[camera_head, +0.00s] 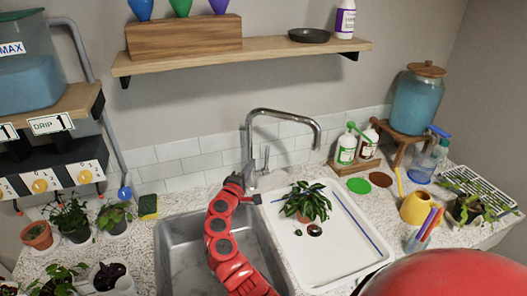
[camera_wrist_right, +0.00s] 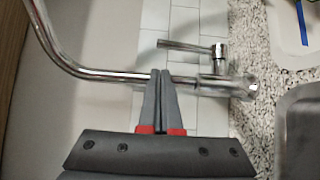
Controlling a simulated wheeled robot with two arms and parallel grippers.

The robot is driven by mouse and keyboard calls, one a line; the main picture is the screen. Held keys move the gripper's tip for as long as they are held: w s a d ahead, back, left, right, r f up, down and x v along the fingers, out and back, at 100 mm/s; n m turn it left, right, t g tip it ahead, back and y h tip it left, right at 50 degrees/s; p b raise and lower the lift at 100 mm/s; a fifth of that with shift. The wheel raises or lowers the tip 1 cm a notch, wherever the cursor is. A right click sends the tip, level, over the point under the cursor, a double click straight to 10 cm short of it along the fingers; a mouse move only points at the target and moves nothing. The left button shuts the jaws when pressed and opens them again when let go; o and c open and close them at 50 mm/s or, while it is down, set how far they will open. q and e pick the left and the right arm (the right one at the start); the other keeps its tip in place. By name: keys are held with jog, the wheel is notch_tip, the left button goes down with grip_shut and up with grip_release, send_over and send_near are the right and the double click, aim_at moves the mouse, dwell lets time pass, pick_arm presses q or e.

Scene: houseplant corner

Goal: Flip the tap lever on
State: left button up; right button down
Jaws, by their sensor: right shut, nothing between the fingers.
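The chrome tap (camera_head: 250,145) stands behind the sink, with a tall bent spout. Its short lever (camera_head: 266,158) sits at the right side of the tap body and points up. In the right wrist view the lever (camera_wrist_right: 183,46) is a thin chrome rod on a round stub, beyond my fingertips and apart from them. My right gripper (camera_head: 243,181) is near the tap's base, and its fingers (camera_wrist_right: 162,74) are shut with nothing between them. In the wrist view the fingertips overlap the tap pipe (camera_wrist_right: 115,75); I cannot tell whether they touch it. My left gripper is not in view.
My right arm reaches over the grey sink basin (camera_head: 175,250). Right of it, a white tray (camera_head: 335,250) holds a potted plant (camera_head: 305,201). Soap bottles (camera_head: 347,146) stand behind. A sponge (camera_head: 148,205) and small pots are on the left. A wooden shelf (camera_head: 265,55) hangs above.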

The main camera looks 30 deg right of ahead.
jog(key=x, duration=1)
jog(key=shift+w+d+f, duration=0.15)
jog(key=shift+f, duration=0.1)
dwell(0.3)
